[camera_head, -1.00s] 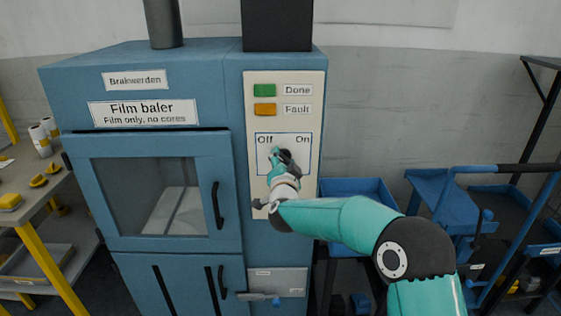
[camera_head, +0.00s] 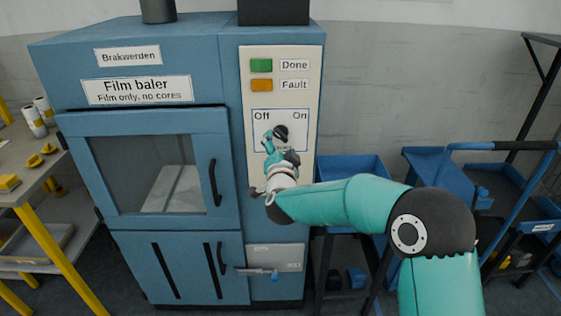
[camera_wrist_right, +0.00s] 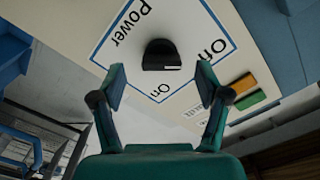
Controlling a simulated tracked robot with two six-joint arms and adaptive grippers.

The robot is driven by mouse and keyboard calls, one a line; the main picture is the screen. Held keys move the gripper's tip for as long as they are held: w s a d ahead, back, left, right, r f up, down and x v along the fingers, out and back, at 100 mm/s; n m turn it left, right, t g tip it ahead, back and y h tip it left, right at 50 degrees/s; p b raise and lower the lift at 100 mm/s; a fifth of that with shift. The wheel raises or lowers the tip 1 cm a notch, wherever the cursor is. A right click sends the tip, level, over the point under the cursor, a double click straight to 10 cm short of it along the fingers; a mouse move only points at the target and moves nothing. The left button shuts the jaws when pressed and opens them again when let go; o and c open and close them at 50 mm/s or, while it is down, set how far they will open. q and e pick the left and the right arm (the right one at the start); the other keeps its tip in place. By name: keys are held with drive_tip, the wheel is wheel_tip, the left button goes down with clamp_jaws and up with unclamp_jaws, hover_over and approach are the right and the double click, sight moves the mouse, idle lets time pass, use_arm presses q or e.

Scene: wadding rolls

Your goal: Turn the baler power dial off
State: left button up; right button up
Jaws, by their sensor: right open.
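The power dial (camera_head: 281,132) is a dark round knob on the baler's pale control panel (camera_head: 287,188), below the Off and On labels. In the right wrist view the dial (camera_wrist_right: 158,52) has a pale mark on its lower edge. My right gripper (camera_head: 279,146) is open just in front of the dial and slightly below it. In the wrist view its two fingers (camera_wrist_right: 160,72) stand apart on either side of the dial, with a gap to each. My left gripper is out of view.
Green Done (camera_head: 261,65) and orange Fault (camera_head: 261,85) indicators sit above the dial. The baler door (camera_head: 154,175) with its handle (camera_head: 215,183) is shut, left of the panel. Blue bins (camera_head: 352,168) stand to the right. A table (camera_head: 45,180) is at the far left.

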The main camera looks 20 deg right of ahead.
drive_tip(key=v, duration=0.7)
drive_tip(key=shift+s, duration=0.3)
drive_tip(key=d+f+g+p, duration=0.1)
drive_tip(key=d+f+g, duration=0.1)
drive_tip(key=d+f, duration=0.3)
drive_tip(key=s+a+f+n+g+y+p, duration=0.1)
drive_tip(key=s+f+n+g+y, duration=0.3)
drive_tip(key=f, duration=0.8)
drive_tip(key=s+a+f+g+h+p, duration=0.1)
drive_tip(key=s+f, duration=0.4)
drive_tip(key=f, duration=0.6)
drive_tip(key=s+a+f+n+g+y, duration=0.2)
drive_tip(key=s+a+f+g, duration=0.1)
drive_tip(key=s, duration=0.5)
drive_tip(key=s+a+f+n+g+y, duration=0.2)
drive_tip(key=s+a+f+g, duration=0.1)
drive_tip(key=s, duration=0.6)
drive_tip(key=s+a+f+n+g+y+p, duration=0.1)
drive_tip(key=s+a+f+n+g+y, duration=0.1)
drive_tip(key=s, duration=0.6)
wheel_tip(320, 180, down, 3)
drive_tip(key=shift+s+a+r+g, duration=0.1)
drive_tip(key=shift+s+a+g, duration=0.15)
drive_tip(key=shift+a+g, duration=0.75)
